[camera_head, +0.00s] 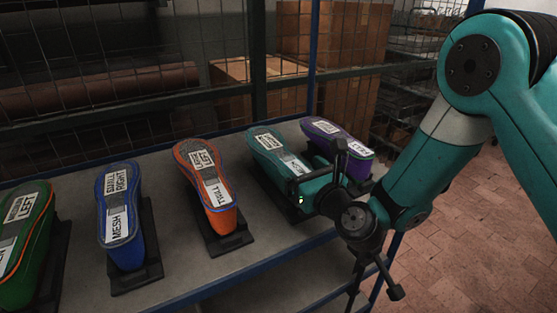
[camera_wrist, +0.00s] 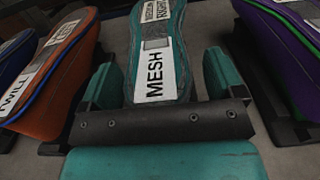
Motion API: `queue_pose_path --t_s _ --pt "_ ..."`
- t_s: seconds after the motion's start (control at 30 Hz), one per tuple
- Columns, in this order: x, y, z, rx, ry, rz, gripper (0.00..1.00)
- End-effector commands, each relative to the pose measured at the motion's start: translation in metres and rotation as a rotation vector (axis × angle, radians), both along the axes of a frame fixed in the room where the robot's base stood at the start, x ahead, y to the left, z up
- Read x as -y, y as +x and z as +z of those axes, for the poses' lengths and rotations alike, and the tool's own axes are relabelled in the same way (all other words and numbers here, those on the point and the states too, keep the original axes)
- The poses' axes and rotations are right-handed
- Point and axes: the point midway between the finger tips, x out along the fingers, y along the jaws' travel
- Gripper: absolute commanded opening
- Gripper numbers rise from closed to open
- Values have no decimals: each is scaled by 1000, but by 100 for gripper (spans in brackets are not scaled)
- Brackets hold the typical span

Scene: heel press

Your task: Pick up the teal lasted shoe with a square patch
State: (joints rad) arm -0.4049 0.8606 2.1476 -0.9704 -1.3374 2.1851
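The teal shoe (camera_head: 266,143) lies sole up on a dark stand on the shelf, second from the right in the row. In the wrist view the teal shoe (camera_wrist: 157,65) shows between my gripper's fingers, with a white MESH label and a grey squarish patch (camera_wrist: 156,44) above it. My gripper (camera_head: 316,180) is at the shoe's near end; in the wrist view my gripper (camera_wrist: 162,80) has one finger on each side, with narrow gaps to the shoe. The gripper hides the shoe's near end in the head view.
A purple shoe (camera_head: 345,138) stands close on the right. An orange shoe (camera_head: 204,180), a blue shoe (camera_head: 121,210) and a green shoe (camera_head: 22,250) stand to the left on stands. The shelf (camera_head: 180,273) has a blue edge, with wire mesh behind.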

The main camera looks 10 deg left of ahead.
Motion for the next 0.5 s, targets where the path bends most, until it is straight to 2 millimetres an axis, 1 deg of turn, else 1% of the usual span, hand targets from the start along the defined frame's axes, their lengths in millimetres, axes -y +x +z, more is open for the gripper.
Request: queue_pose_path --t_s 0.03,0.07,0.1,0.17,0.2,0.27,0.3,0.33,0.5 --pt "-2 -1 1 3 -1 3 75" --pt "-2 -1 1 2 0 4 68" --pt "-3 -1 1 2 0 4 59" --pt "-2 -1 1 1 0 4 45" --pt "-2 -1 0 1 0 4 36" --pt "-2 -1 0 1 0 3 22" --pt "-2 0 2 5 2 2 13" --pt "-1 0 2 5 2 1 9" --pt "0 0 2 3 2 -1 9"
